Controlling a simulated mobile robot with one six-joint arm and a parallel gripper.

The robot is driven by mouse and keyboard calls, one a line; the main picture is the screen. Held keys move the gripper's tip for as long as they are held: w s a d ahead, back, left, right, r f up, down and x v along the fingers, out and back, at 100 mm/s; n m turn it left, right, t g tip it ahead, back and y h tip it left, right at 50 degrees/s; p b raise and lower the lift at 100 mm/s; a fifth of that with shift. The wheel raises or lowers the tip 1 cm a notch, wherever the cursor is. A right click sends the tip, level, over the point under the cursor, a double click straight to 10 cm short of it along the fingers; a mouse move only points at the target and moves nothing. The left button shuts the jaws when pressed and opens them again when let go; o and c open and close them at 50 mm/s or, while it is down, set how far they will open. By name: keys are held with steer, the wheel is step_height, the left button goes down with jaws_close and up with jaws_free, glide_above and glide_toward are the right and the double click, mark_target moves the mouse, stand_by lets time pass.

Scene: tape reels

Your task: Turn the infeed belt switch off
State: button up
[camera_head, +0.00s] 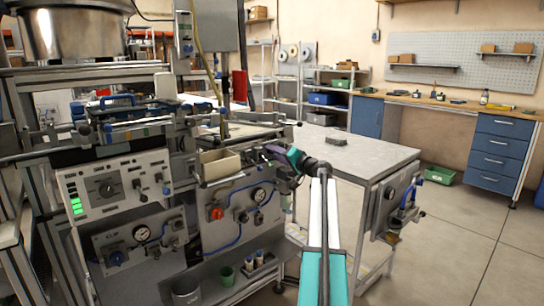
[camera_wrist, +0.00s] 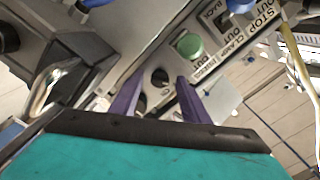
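My gripper (camera_wrist: 158,95) is open in the wrist view, its two purple fingers apart and empty. A small black rotary knob (camera_wrist: 160,77) on a grey panel shows in the gap between the fingertips; I cannot tell whether they touch the panel. I cannot read a label that marks this knob as the infeed belt switch, nor tell its setting. A green button (camera_wrist: 188,45) sits just beyond it, beside printed labels including CLAMP, OUT and STOP. In the head view my gripper (camera_head: 276,153) is at the machine's right front end, and the knob is hidden.
A control panel (camera_head: 115,187) with a large knob, toggles and green lights faces front at left. A grey metal table (camera_head: 350,152) is to the right. A metal loop (camera_wrist: 48,88) shows at left in the wrist view.

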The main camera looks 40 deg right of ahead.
steer(key=s+p, duration=0.1)
steer(key=s, duration=1.2)
steer(key=shift+s+a+p, duration=0.35)
steer(key=shift+s+a, duration=0.05)
steer(key=shift+a, duration=0.05)
steer(key=shift+s, duration=0.1)
stand_by(0.3)
